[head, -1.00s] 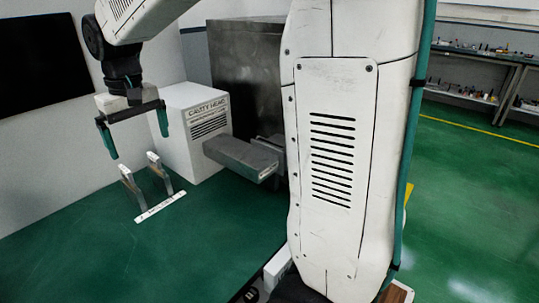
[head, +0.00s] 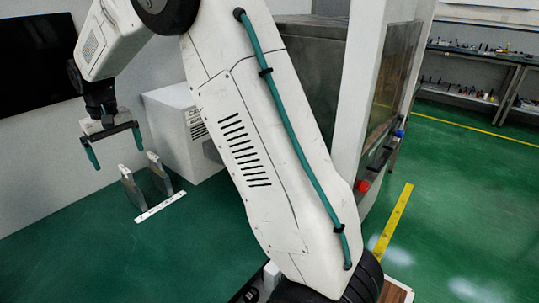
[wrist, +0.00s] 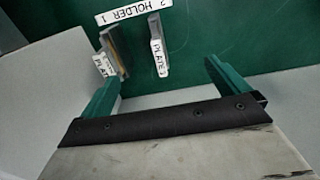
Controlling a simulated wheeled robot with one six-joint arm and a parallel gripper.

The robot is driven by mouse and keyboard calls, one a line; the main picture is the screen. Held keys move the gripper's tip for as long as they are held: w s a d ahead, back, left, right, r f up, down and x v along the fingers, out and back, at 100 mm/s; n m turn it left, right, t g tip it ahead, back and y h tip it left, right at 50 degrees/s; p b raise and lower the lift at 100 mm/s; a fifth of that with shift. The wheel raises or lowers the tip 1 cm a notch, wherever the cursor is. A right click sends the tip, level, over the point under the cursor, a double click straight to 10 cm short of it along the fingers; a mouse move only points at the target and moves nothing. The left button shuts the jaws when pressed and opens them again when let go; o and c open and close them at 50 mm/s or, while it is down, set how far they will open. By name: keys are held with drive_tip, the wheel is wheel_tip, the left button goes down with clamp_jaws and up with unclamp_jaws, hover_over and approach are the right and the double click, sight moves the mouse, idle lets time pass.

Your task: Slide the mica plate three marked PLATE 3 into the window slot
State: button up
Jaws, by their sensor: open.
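Two upright plates stand side by side in the holder, whose white label strip (head: 161,207) lies on the green surface. The left plate (head: 131,187) and the right plate (head: 159,176) also show in the wrist view, the left one (wrist: 115,52) beside the right one (wrist: 158,50). Both carry white PLATE tags; I cannot read either number surely. My gripper (head: 117,160) is open and empty, close above and a little left of the plates. In the wrist view its fingers (wrist: 162,74) are spread wide, with the plates beyond the tips. I cannot make out the window slot.
The white cavity head box (head: 180,130) stands right behind the holder, partly covered by my arm. A metal cabinet (head: 309,60) and a white panel (head: 368,90) stand behind my arm. The green surface left of the holder is clear.

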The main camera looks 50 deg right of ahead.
sight(124, 168)
drive_tip(key=shift+f, duration=4.2)
clamp_jaws()
drive_tip(key=shift+r, duration=0.1)
drive_tip(key=shift+r, duration=2.9)
